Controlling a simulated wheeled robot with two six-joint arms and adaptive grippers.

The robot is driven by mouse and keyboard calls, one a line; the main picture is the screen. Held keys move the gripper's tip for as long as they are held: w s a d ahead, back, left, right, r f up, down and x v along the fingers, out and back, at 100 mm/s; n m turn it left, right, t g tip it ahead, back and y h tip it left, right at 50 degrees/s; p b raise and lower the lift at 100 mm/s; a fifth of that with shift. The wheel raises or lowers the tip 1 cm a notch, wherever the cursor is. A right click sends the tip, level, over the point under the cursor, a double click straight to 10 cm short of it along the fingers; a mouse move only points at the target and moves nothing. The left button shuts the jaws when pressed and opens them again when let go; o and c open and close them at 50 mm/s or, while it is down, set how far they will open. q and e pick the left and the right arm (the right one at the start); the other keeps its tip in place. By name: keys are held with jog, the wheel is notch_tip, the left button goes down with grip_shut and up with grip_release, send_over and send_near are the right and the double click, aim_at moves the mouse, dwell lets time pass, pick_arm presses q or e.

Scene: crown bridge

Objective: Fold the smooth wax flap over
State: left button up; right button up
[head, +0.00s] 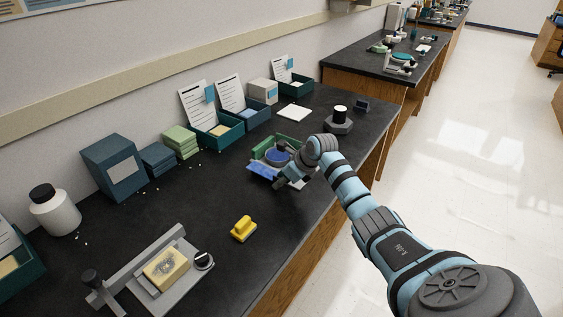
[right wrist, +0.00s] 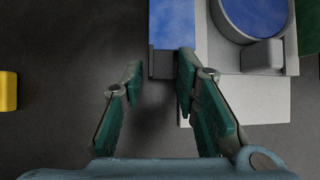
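The blue wax flap (head: 263,172) lies out to the near-left side of a small grey fixture with a round blue wax pool (head: 277,156). In the right wrist view the flap (right wrist: 172,24) is a smooth blue sheet with a grey tab (right wrist: 162,66) at its near edge. The round pool (right wrist: 255,14) sits in a grey ring to its right. My right gripper (head: 282,186) is over the near edge of the fixture. In the wrist view the gripper (right wrist: 158,68) is open, with the tab between its fingertips; contact cannot be told. My left gripper is out of view.
A yellow block (head: 243,229) lies nearer on the dark bench. A grey clamp fixture with a tan block (head: 168,269) stands front left. Trays and boxes line the wall.

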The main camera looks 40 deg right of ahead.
jog(key=shift+f, duration=0.25)
jog(key=shift+r, duration=0.1)
dwell(0.4)
jog(key=c, duration=0.6)
jog(key=shift+o, duration=0.2)
jog(key=shift+w+d+y+b, duration=0.1)
jog(key=shift+d+y+b, duration=0.05)
jog(key=shift+y+b, duration=0.7)
jog(key=shift+r+m+g, duration=0.25)
jog(key=shift+m+g, duration=0.05)
